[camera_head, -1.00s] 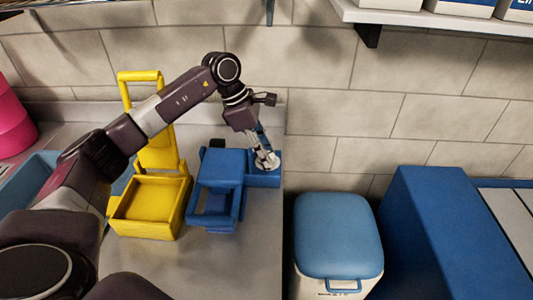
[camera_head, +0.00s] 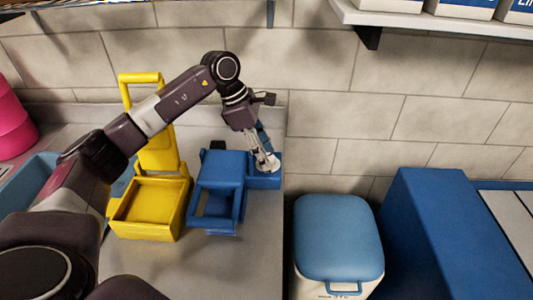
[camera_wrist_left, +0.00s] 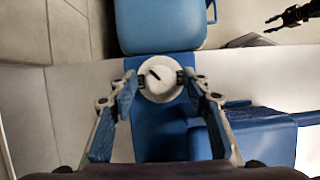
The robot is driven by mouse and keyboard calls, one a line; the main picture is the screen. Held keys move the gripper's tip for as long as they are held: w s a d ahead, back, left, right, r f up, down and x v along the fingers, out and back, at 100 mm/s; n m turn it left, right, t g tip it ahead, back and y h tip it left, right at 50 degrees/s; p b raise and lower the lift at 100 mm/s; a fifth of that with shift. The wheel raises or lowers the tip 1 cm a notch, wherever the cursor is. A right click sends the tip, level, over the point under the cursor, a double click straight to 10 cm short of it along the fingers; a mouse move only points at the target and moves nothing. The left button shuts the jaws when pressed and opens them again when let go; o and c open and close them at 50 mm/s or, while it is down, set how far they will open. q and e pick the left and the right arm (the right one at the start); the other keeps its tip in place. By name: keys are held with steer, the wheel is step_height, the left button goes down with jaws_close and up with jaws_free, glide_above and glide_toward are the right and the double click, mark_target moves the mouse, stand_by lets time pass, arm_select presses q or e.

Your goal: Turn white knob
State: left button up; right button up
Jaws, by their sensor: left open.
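The white knob (camera_wrist_left: 160,80) is a round dial with a dark pointer mark, set on top of a blue box (camera_wrist_left: 158,130). In the head view the knob (camera_head: 268,166) is partly hidden by my left gripper (camera_head: 264,158), which points down at it. In the left wrist view my left gripper (camera_wrist_left: 158,84) is open, with one fingertip on each side of the knob. I cannot tell whether the fingertips touch it. My right gripper (camera_wrist_left: 290,17) shows small and dark at the upper right of the wrist view; its finger state is unclear.
A blue bucket-like unit (camera_head: 218,205) and a yellow one (camera_head: 150,207) stand on the grey counter (camera_head: 250,262) left of the knob. A blue-lidded bin (camera_head: 338,235) stands to the right. The tiled wall (camera_head: 440,115) is close behind.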

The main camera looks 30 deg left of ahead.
arm_select(q)
steer(key=v, duration=0.7)
